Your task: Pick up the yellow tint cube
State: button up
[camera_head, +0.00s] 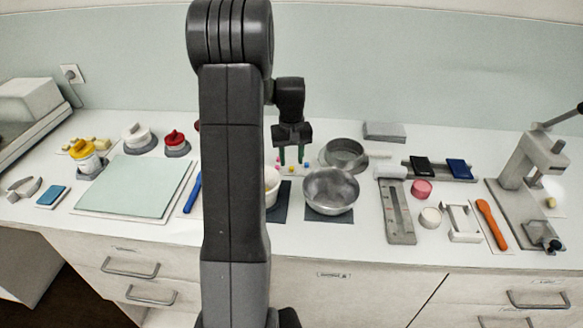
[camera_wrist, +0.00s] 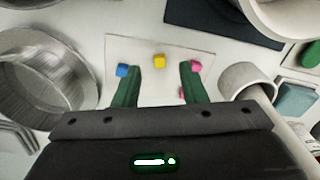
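The yellow tint cube (camera_wrist: 159,61) sits on a pale flat card (camera_wrist: 150,45) in the wrist view. A blue cube (camera_wrist: 122,70) is to its left and a pink cube (camera_wrist: 195,66) to its right. Another pink cube (camera_wrist: 182,93) is partly hidden behind my right finger. My gripper (camera_wrist: 160,71) is open and empty, its two green fingers spread on either side of the yellow cube in the picture. In the head view my gripper (camera_head: 291,158) points down over the card at the back of the counter. The cubes are tiny there.
A metal sieve (camera_head: 344,154) and a steel bowl (camera_head: 330,190) stand right of my gripper. A white bowl (camera_head: 272,187) is partly hidden behind my arm. In the wrist view a small whitish cup (camera_wrist: 246,80) stands close to the right finger.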

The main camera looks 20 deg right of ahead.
jog(key=shift+f, duration=1.2)
grip_shut()
notch_tip(320, 180, up, 10)
jog(key=shift+b, duration=0.45)
jog(key=shift+r, duration=0.1)
